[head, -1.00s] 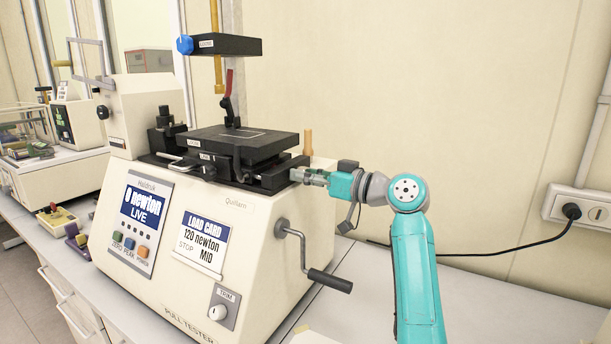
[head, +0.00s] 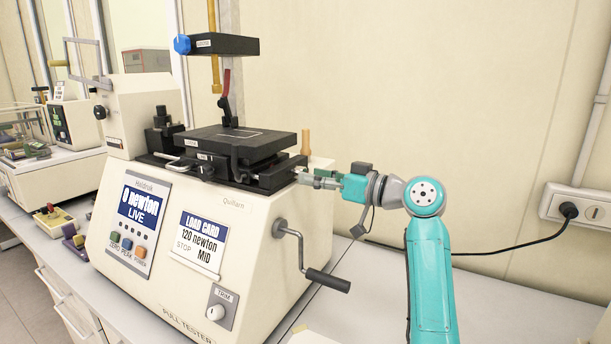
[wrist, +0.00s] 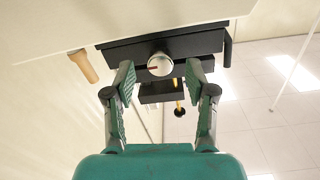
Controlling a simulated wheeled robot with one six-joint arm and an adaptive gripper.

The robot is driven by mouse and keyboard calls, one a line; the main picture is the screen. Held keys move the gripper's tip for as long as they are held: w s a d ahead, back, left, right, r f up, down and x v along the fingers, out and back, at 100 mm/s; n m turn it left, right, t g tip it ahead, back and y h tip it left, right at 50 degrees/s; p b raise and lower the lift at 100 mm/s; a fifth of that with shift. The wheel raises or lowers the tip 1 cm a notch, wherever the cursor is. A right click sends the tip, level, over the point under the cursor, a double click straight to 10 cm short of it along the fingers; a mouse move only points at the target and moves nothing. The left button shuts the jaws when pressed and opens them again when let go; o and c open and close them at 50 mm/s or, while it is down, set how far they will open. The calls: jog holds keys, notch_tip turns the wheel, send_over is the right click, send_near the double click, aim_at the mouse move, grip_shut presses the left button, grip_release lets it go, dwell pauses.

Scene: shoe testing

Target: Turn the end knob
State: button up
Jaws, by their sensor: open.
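The end knob (wrist: 160,64) is a round, silvery disc with a short red mark on its face, on the end of the black slide (wrist: 205,44) in the wrist view. My gripper (wrist: 160,74) is open, with one finger on each side of the knob in the picture and no visible contact. In the head view my gripper (head: 308,180) is at the right end of the black stage (head: 240,142) on the pull tester (head: 180,240). The knob cannot be made out clearly there, being small and next to the fingers.
A crank handle (head: 328,280) sticks out of the tester's side below my arm. A wooden peg (head: 306,143) stands behind the stage; a tan handle (wrist: 84,66) shows in the wrist view. A socket with a black cable (head: 570,210) is on the right wall.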

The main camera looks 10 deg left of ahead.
jog(key=v, duration=0.8)
jog(key=shift+d, duration=0.35)
jog(key=shift+s, duration=0.1)
